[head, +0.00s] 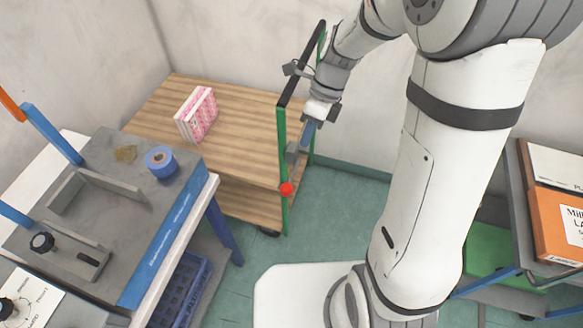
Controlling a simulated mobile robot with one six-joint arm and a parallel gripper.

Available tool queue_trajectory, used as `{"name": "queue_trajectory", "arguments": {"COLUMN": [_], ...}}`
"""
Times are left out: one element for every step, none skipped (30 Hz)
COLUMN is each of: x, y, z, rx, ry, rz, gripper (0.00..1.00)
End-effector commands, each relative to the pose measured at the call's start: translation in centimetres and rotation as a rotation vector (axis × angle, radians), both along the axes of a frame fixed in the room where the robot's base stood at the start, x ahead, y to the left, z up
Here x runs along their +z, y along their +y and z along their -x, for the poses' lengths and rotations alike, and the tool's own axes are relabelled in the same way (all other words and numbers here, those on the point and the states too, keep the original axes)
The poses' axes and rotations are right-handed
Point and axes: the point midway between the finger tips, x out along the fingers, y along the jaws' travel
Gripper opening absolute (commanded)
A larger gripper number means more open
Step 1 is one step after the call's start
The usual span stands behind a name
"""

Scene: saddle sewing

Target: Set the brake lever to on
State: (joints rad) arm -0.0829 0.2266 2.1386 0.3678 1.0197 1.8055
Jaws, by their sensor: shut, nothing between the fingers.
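The brake lever appears as a red knob (287,189) low on the near green post of the wooden cart (160,100). Its arm is mostly hidden, and no on or off marking can be read. My gripper (296,152) points down beside the cart's green handle frame (283,150), with its fingertips a little above the red knob. The gripper looks shut and holds nothing. I cannot tell whether it touches the post or the lever.
A pink-patterned box (196,114) stands on the cart top. A grey workbench (110,210) with a blue tape roll (160,161) is at the left. A rack with an orange box (558,218) is at the right. Green floor (345,215) is clear between cart and rack.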

Motion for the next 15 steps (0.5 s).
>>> {"name": "queue_trajectory", "arguments": {"x": [-0.6, -1.0, -1.5, -2.0, -2.6, -3.3, -4.0, -4.6, -5.4, -6.0, -6.7, -7.4, -8.0, -8.6, -9.3], "y": [0.2, 0.3, 0.4, 0.6, 0.8, 1.0, 1.2, 1.4, 1.6, 1.8, 2.0, 2.3, 2.5, 2.6, 2.8], "z": [0.2, 0.3, 0.5, 0.6, 0.7, 0.9, 1.1, 1.2, 1.4, 1.6, 1.8, 1.9, 2.1, 2.2, 2.4], "rx": [0.001, 0.001, 0.003, 0.003, 0.003, 0.004, 0.005, 0.005, 0.004, 0.004, 0.005, 0.006, 0.004, 0.005, 0.005], "ry": [0.003, 0.003, 0.004, 0.006, 0.006, 0.005, 0.006, 0.006, 0.006, 0.007, 0.007, 0.006, 0.006, 0.007, 0.005], "rz": [0.001, 0.001, 0.001, 0.001, 0.001, 0.001, 0.002, 0.003, 0.002, 0.002, 0.003, 0.003, 0.002, 0.003, 0.003], "gripper": [0.0, 0.0, 0.0, 0.0, 0.0, 0.0, 0.0, 0.0, 0.0, 0.0, 0.0, 0.0, 0.0, 0.0, 0.0]}}
